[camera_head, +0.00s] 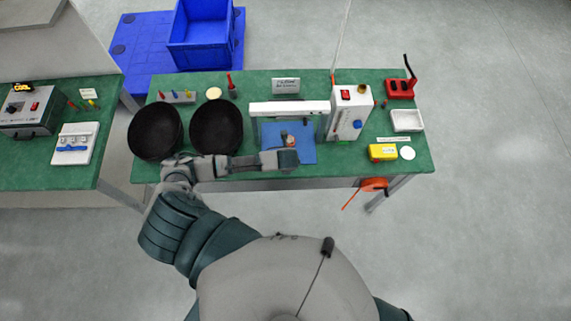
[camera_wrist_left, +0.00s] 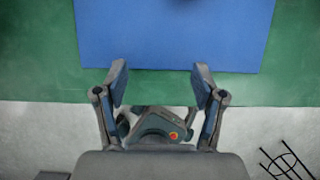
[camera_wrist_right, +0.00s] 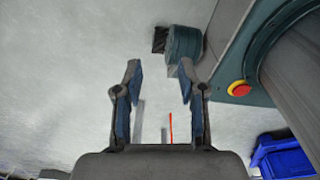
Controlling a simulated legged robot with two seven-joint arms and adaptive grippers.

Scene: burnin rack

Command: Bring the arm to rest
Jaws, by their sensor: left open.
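My left arm comes in from the left in the head view and lies across the front edge of the green bench (camera_head: 345,178). My left gripper (camera_head: 296,158) is over the front part of the blue mat (camera_head: 302,130). In the left wrist view the left gripper (camera_wrist_left: 160,75) is open and empty, its fingertips over the lower edge of the blue mat (camera_wrist_left: 175,35). My right gripper (camera_wrist_right: 159,70) shows in the right wrist view, open and empty, with grey floor behind it. The right gripper is not visible in the head view.
Two black bowls (camera_head: 155,131) (camera_head: 216,127) stand left of the mat. A white frame (camera_head: 289,107) spans its back, beside a white device (camera_head: 347,112). A yellow box (camera_head: 382,152) and a white tray (camera_head: 407,121) are at right. An orange item (camera_head: 374,185) hangs below the edge.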

